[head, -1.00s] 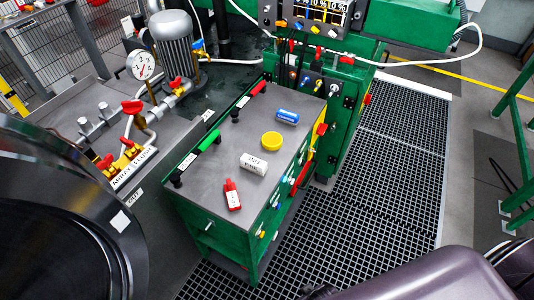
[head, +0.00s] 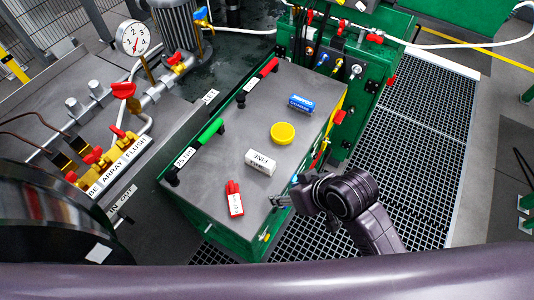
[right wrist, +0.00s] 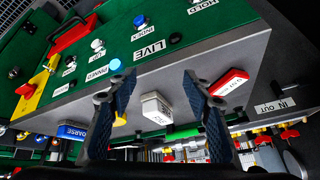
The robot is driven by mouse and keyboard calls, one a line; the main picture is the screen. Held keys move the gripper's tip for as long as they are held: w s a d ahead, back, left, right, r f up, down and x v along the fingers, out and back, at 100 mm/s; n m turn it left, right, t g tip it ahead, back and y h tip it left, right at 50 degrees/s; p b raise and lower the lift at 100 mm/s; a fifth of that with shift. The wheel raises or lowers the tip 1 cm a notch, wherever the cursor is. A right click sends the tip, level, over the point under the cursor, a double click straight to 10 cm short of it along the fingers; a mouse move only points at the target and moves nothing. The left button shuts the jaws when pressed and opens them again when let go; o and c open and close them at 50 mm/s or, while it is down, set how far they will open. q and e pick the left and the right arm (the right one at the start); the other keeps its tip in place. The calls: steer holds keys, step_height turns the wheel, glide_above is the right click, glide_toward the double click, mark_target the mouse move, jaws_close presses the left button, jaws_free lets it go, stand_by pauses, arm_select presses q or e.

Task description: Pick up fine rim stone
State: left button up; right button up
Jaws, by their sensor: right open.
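The fine rim stone (head: 260,162) is a white block marked FINE, lying on the grey top of the green cabinet (head: 225,165). In the right wrist view the white stone (right wrist: 156,108) shows between my fingers, beyond the cabinet's edge. My right gripper (head: 279,201) is open and empty at the cabinet's right edge, a little below and right of the stone, apart from it. The wrist view shows both fingers of the right gripper (right wrist: 157,78) spread wide. My left gripper is not in view.
A yellow round tin (head: 283,133), a blue block marked COARSE (head: 301,103) and a red item (head: 234,198) lie near the stone. Green (head: 211,130) and red (head: 264,73) handles line the cabinet's left side. A large dark wheel (head: 45,220) stands at left.

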mark_target(261, 159)
steer(key=w+a+r+n, duration=0.1)
steer(key=a, duration=0.1)
steer(key=w+a+r+n+y, duration=0.1)
steer(key=w+a+r+n, duration=0.1)
steer(key=a, duration=0.1)
steer(key=w+a+r+n+g, duration=0.1)
steer(key=a+r, duration=0.1)
steer(key=a, duration=0.1)
steer(key=shift+w+a+y, duration=0.15)
steer(key=shift+w+y, duration=0.05)
steer(key=shift+y, duration=0.2)
steer(key=shift+w+a+r+n, duration=0.1)
steer(key=shift+w+n, duration=0.25)
steer(key=shift+n, duration=0.15)
steer(key=w+d, duration=0.1)
steer(key=w+d+h, duration=0.1)
steer(key=d, duration=0.1)
steer(key=w+d+r+g+h, duration=0.1)
steer(key=shift+w+d+n, duration=0.2)
steer(key=shift+w+n, duration=0.15)
steer(key=shift+n, duration=0.05)
steer(key=shift+p+x, duration=0.7)
steer(key=shift+x, duration=3.2)
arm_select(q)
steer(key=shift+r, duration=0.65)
arm_select(e)
steer(key=shift+w, duration=0.1)
